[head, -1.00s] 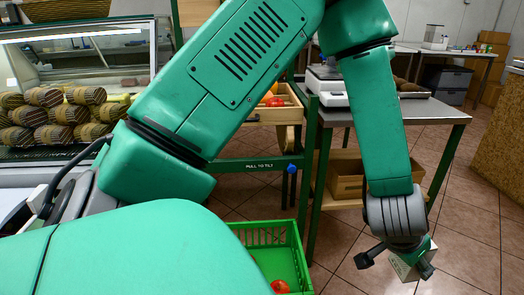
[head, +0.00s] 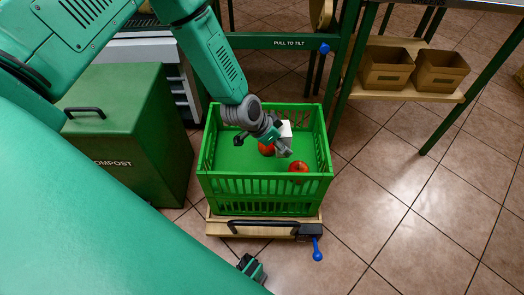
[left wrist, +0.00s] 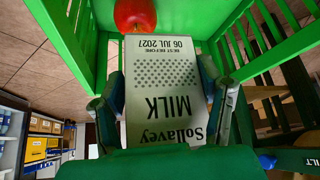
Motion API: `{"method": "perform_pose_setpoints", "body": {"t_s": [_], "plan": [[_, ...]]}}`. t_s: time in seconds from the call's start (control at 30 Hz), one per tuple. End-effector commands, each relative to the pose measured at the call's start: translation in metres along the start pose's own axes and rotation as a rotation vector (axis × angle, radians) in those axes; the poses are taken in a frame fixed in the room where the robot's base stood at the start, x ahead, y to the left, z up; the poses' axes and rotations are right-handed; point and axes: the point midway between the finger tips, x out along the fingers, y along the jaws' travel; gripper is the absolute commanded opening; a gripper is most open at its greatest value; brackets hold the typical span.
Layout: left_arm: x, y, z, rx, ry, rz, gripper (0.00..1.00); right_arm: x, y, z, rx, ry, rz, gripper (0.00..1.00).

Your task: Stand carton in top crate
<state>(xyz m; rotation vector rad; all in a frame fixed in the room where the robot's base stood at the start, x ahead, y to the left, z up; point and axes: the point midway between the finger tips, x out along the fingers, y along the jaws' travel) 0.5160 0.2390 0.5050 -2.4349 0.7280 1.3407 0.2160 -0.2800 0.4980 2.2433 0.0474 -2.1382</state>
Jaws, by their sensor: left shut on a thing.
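My left gripper (head: 268,140) is shut on a white milk carton (head: 285,131) inside the green crate (head: 265,187). In the left wrist view the carton (left wrist: 165,88) sits between the two fingers, its printing upside down. Its far end is close to a red round fruit (left wrist: 135,14). In the head view the gripper partly hides the carton. I cannot tell whether it touches the crate floor or is fully upright. A dark and teal piece of mine, possibly my right gripper (head: 252,268), shows at the bottom edge, mostly hidden; its jaws are unclear.
Two red fruits (head: 299,166) (head: 266,149) lie in the crate near the carton. The crate stands on a wooden base (head: 218,228) with a blue-knobbed handle (head: 317,250). A green compost bin (head: 125,135) stands left. Cardboard boxes (head: 386,69) sit on a shelf. Open tiled floor lies right.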

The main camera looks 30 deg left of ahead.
Motion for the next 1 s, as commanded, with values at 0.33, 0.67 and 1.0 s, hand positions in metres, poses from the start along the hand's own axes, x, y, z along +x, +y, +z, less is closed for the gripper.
{"method": "perform_pose_setpoints", "body": {"t_s": [0.33,0.67,1.0], "plan": [[0.049,-0.006,0.054,0.082,0.000,0.053,0.22,0.016,0.000,0.001,0.000,0.000,0.000,0.34],[0.082,-0.007,0.073,0.081,0.004,0.052,0.22,0.032,0.000,0.002,0.000,0.000,0.000,0.34],[0.111,-0.007,0.092,0.081,0.004,0.052,0.22,0.048,0.000,0.002,0.000,0.000,0.000,0.34]]}}
